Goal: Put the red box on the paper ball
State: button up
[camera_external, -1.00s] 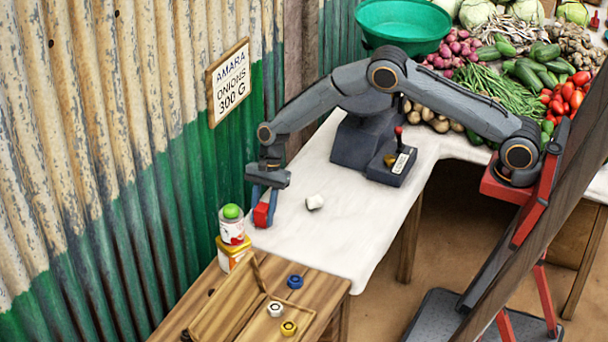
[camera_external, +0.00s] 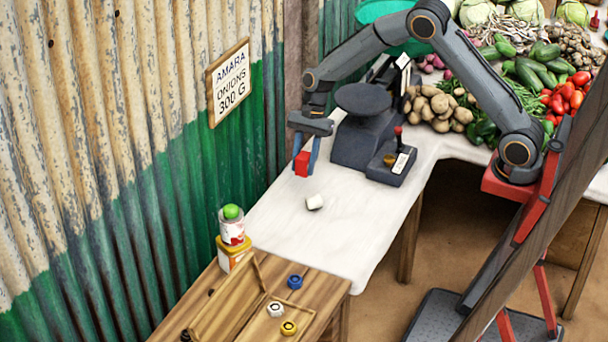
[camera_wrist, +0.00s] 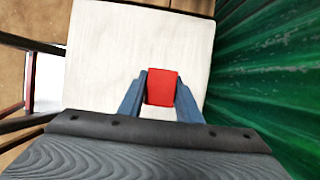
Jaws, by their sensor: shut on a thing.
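The red box (camera_external: 302,164) is held between the blue fingers of my gripper (camera_external: 305,160), above the white table in the external view. In the wrist view the red box (camera_wrist: 162,87) sits between both fingertips of my gripper (camera_wrist: 161,90), with clear white surface beyond it. I cannot make out the paper ball in the wrist view.
A dark scale (camera_external: 362,135) stands behind, right of my gripper. The corrugated wall (camera_external: 185,190) runs along the left. Stacked cans (camera_external: 233,240) and a wooden crate top (camera_external: 225,300) with bolt-like pieces are in front.

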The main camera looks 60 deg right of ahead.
aim_at(311, 198)
jog(key=shift+s+d+r, duration=0.35)
jog(key=shift+s+d, duration=0.35)
jog(key=f+p, duration=0.1)
jog(key=f, duration=0.5)
jog(key=f+p, duration=0.1)
jog(key=f, duration=0.3)
jog(key=shift+s+d+p, duration=0.3)
jog(key=shift+s+d, duration=0.05)
jog(key=shift+f, duration=0.1)
jog(key=o, duration=1.1)
